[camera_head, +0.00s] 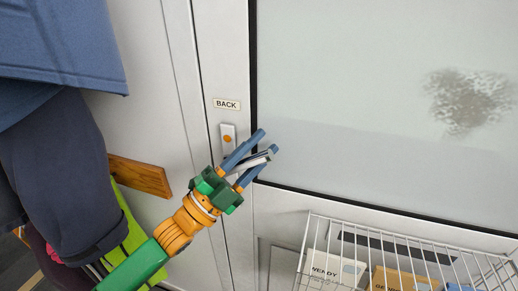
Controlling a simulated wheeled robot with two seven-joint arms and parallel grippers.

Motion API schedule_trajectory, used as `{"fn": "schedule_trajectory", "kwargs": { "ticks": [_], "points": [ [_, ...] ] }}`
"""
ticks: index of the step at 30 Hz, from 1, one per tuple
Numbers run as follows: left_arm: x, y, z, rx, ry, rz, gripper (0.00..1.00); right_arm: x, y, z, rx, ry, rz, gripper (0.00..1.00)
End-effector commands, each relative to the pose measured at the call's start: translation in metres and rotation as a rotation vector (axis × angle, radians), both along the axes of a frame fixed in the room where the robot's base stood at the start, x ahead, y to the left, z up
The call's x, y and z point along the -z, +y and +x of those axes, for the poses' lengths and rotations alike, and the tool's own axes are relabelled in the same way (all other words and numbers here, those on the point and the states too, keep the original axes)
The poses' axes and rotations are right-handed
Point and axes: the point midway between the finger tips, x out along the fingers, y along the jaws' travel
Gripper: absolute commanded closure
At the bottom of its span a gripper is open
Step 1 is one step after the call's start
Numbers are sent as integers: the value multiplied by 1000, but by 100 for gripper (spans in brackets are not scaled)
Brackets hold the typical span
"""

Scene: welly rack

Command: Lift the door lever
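The door lever (252,163) is a pale silver bar with a dark end, below a white lock plate (228,134) with an orange disc on the door's edge strip. It points right and slightly up. My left gripper (268,142) reaches in from the lower left with its blue fingers apart, the lever showing between them. A gap shows between the upper finger and the lever; contact with the lower finger cannot be told. My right gripper is not in view.
The door has a large frosted pane (370,110) and a "BACK" label (227,104). A wire basket (400,240) holding labelled boxes is at the lower right. Dark blue clothing (60,160) hangs at the left beside a wooden bar (140,177) and a lime-green cloth (132,225).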

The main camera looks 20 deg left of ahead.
Motion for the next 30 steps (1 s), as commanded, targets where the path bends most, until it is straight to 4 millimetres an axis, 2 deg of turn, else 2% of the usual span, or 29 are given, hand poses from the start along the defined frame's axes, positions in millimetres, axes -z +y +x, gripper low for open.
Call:
{"fn": "schedule_trajectory", "kwargs": {
  "ticks": [1, 2, 11, 21, 30],
  "points": [
    [-1, 0, 0, 0, -2, -1, 52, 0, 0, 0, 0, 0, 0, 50],
    [-1, 0, 0, 0, -2, -1, 44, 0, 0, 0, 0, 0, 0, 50],
    [2, 2, -2, -1, -3, 0, 44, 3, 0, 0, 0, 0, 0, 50],
    [33, 28, -36, -1, 1, 1, 44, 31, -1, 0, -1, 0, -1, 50],
    [36, 37, -47, 1, -2, 0, 44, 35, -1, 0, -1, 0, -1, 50]
  ]
}}
